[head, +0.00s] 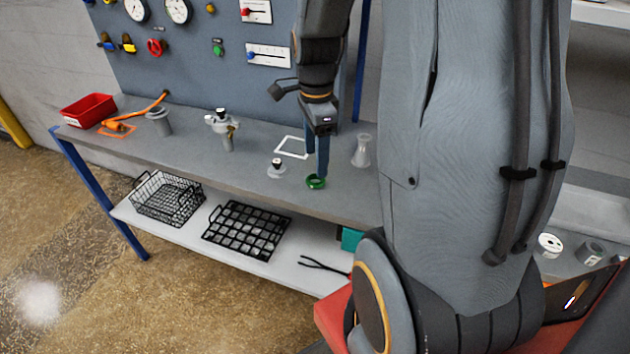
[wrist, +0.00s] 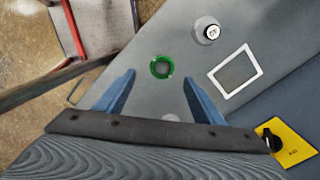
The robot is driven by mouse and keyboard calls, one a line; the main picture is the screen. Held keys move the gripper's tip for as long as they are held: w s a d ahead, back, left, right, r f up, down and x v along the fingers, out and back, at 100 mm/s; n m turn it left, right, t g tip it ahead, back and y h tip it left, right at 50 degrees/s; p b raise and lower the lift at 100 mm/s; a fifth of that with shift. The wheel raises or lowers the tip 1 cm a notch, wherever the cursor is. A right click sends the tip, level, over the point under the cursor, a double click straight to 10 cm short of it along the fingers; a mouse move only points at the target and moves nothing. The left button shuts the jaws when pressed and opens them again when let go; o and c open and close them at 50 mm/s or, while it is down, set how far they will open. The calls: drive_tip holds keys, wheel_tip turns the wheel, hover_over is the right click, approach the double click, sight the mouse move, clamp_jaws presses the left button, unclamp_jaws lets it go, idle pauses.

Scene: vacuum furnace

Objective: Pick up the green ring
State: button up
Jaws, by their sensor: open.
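The green ring (head: 316,182) lies flat on the grey bench top, near its front edge. My gripper (head: 317,168) is above the bench with its blue fingers pointing down, close to the ring in the head view. In the wrist view, the ring (wrist: 162,67) lies ahead of and between the two spread blue fingers (wrist: 158,85), with bare bench showing through its hole. The gripper is open and holds nothing. I cannot tell the exact height of the fingertips above the ring.
A clear flask-like piece (head: 361,151) stands to the right. Wire baskets (head: 168,198) sit on the lower shelf. The bench's front edge is close.

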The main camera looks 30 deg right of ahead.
sight(315, 178)
drive_tip(key=shift+w+d+f+p, duration=0.1)
drive_tip(key=shift+f+p, duration=0.35)
drive_tip(key=shift+f, duration=1.2)
drive_tip(key=shift+w+f+p, duration=0.1)
drive_tip(key=shift+f+p, duration=0.3)
drive_tip(key=shift+f, duration=1.25)
drive_tip(key=c, duration=1.1)
drive_tip(key=shift+r, duration=0.1)
